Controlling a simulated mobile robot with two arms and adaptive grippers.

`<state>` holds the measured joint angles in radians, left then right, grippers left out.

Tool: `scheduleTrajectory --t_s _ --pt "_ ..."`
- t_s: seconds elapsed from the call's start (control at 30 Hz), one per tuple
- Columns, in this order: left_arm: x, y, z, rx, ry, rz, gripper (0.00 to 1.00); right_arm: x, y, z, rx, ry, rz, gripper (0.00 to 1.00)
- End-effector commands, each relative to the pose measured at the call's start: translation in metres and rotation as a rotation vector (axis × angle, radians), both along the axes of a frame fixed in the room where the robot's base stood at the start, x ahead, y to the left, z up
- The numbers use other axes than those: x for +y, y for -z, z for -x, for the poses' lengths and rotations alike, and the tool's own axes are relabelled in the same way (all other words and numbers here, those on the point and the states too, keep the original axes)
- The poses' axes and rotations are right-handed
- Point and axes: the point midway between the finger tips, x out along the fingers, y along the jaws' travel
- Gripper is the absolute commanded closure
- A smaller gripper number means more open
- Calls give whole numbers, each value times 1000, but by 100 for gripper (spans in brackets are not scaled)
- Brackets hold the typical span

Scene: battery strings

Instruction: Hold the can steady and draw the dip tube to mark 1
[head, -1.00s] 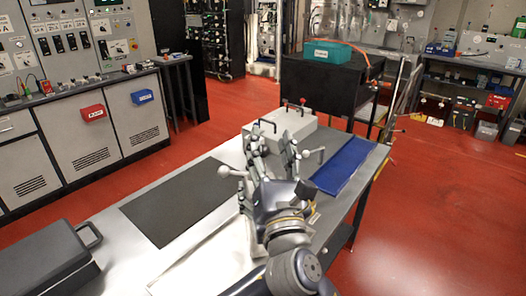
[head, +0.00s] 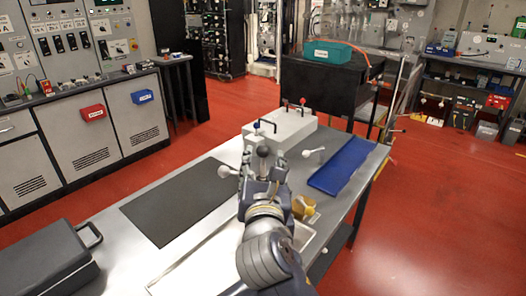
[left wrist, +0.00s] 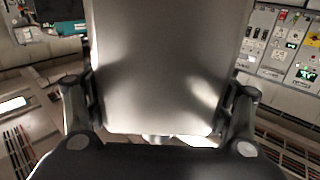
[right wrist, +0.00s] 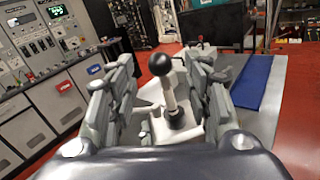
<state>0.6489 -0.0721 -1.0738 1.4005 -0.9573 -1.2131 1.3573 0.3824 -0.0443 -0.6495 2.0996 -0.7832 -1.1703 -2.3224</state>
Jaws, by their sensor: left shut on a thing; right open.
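My right gripper (head: 263,157) is over the bench with its fingers apart. In the right wrist view a black ball knob (right wrist: 160,64) on a pale upright rod (right wrist: 169,95), probably the dip tube, stands between the open fingers; I see no grip on it. The knob also shows in the head view (head: 263,150). My left gripper (left wrist: 160,95) shows in the left wrist view, its fingers at both sides of a large smooth grey body (left wrist: 165,60), probably the can, and shut on it. I cannot make out the left gripper in the head view. I see no readable marks on the rod.
A pale box with handles (head: 290,125) stands behind the right gripper. A blue mat (head: 341,165) lies at right and a dark mat (head: 185,200) at left. A grey case (head: 40,260) is front left.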

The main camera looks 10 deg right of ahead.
Motion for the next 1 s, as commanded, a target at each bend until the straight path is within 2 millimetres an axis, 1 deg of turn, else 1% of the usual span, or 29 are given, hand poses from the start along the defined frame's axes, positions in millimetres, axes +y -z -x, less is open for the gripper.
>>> scheduleTrajectory --t_s 0.03,0.1,0.2,0.3,0.43,0.67,0.7,0.9,1.0 --pt "1 9 1 16 -3 -3 56 -1 0 -10 0 1 0 54" --pt "1 9 1 16 -3 -3 56 -2 0 -22 0 1 0 54" --pt "1 9 1 16 -3 -3 56 -3 0 -35 0 0 0 54" --pt "1 9 1 16 -3 -3 56 -4 0 -44 -1 -1 0 54" --pt "1 9 1 16 -3 -3 56 -5 1 -50 0 0 0 54" --pt "1 9 1 16 -3 -3 56 -5 1 -50 0 -1 -1 54" --pt "1 9 1 16 -3 -3 56 -5 1 -50 0 -1 -1 57" --pt "1 9 1 16 -2 -3 56 -5 1 -50 0 -1 -1 100" --pt "1 9 1 16 -3 -3 56 -5 1 -50 0 -1 -1 100"
